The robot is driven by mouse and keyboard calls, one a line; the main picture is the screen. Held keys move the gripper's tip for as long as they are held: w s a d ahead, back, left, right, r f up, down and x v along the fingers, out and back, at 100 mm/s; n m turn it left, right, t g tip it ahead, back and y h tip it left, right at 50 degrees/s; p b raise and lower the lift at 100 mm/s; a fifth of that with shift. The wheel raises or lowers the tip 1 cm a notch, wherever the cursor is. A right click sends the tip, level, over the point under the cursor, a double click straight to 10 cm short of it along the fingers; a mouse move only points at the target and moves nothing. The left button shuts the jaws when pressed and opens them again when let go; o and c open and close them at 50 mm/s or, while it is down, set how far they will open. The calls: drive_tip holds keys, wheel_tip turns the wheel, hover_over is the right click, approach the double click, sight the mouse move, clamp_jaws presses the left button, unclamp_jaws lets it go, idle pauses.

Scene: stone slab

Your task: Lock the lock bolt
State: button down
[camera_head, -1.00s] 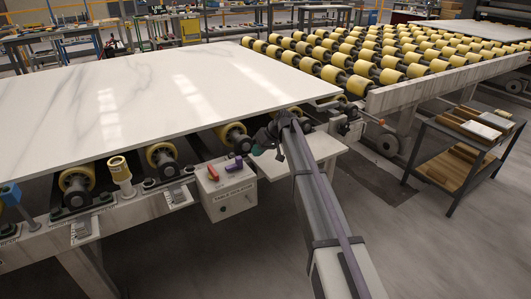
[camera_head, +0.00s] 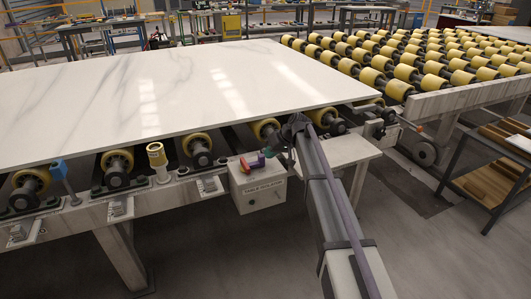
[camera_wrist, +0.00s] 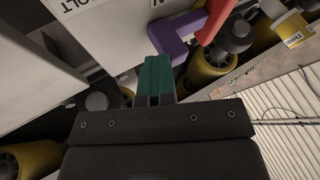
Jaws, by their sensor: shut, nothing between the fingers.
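A white control box (camera_head: 258,192) hangs at the near edge of the roller table, with a purple lever (camera_head: 254,164) and a red lever on top. In the wrist view, the purple lever (camera_wrist: 172,42) is L-shaped, and the red lever (camera_wrist: 216,20) is just right of it. Part of a label ending in "OLT" (camera_wrist: 88,4) shows on a white face at upper left. My gripper (camera_wrist: 158,75) has green fingertips, shut and empty, close below the purple lever; I cannot tell whether they touch. In the head view my gripper (camera_head: 270,153) is beside the levers. The bolt itself is not clearly identifiable.
A large white stone slab (camera_head: 180,90) lies on the rollers above and behind the box. Yellow rollers (camera_head: 198,147) and a yellow cylinder (camera_head: 157,158) line the near edge. A shelf cart (camera_head: 490,185) stands at right. The floor in front is clear.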

drive_tip(key=shift+a, duration=0.1)
drive_tip(key=d, duration=0.3)
drive_tip(key=w+d+r+p, duration=0.1)
drive_tip(key=shift+w+d, duration=0.1)
drive_tip(key=shift+d, duration=0.15)
drive_tip(key=p+v, duration=0.7)
drive_tip(key=v, duration=0.2)
drive_tip(key=shift+f, duration=0.1)
